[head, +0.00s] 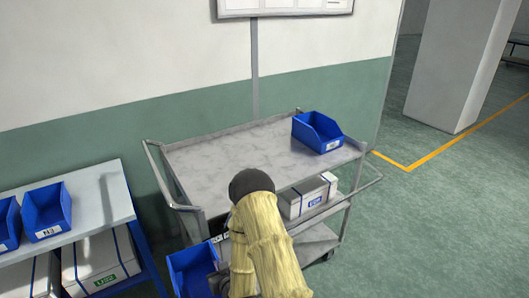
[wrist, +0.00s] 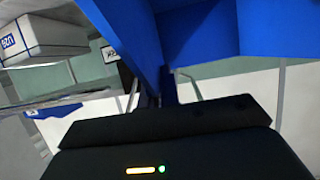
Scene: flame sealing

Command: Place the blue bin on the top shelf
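A blue bin (head: 192,270) is held at the lower middle of the head view, in front of the cart's left end and below its top shelf (head: 235,155). In the wrist view the blue bin (wrist: 205,35) fills the upper middle, very close. My gripper (wrist: 158,92) appears shut on the bin's wall; its fingertips are largely hidden by the bin. In the head view my arm hides most of the gripper. The grey top shelf is mostly bare, with another blue bin (head: 317,132) standing at its right end.
White boxes (head: 310,195) sit on the cart's middle shelf. A metal handle (head: 160,175) rises at the cart's left end. A table (head: 95,195) at left bears more blue bins (head: 46,210), with a white box (head: 100,262) below. The top shelf's left and middle are free.

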